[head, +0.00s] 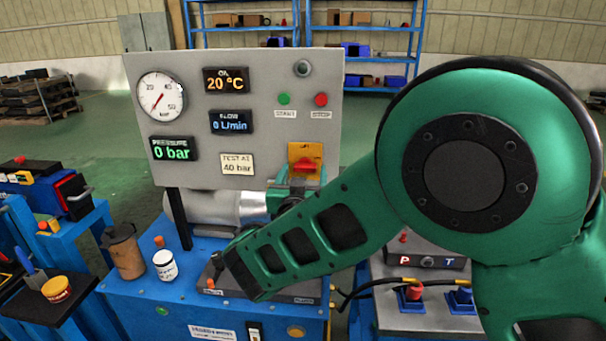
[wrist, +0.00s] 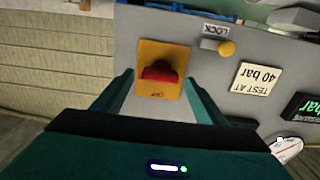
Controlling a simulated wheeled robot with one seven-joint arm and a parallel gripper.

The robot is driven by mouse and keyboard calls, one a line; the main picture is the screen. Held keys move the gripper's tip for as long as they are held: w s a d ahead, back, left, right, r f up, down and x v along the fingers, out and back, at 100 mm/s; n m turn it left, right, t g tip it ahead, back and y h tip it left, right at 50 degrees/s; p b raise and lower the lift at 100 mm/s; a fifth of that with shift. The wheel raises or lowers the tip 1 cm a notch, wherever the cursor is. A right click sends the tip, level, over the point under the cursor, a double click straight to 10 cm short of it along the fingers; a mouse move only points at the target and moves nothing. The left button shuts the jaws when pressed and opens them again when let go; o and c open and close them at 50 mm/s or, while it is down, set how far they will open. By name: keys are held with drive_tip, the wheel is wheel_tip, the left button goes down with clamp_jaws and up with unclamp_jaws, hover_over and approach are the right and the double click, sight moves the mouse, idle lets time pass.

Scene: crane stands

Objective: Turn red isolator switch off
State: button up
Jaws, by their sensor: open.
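The red isolator switch (head: 306,165) sits on a yellow-orange plate (head: 296,150) at the lower right of the grey panel (head: 225,60). In the wrist view, which is turned over, the red handle (wrist: 162,72) lies crosswise on its plate (wrist: 160,50). Small lettering at the plate's edge is too small to read surely. My gripper (wrist: 161,78) is open and empty, facing the panel, with its fingers to either side of the switch in that picture. I cannot tell how far the tips stand from the panel. In the head view my arm mostly hides the gripper.
The panel carries a pressure gauge (head: 161,96), displays, and green (head: 284,99) and red (head: 320,99) buttons.

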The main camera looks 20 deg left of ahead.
drive_tip(key=shift+w, duration=0.25)
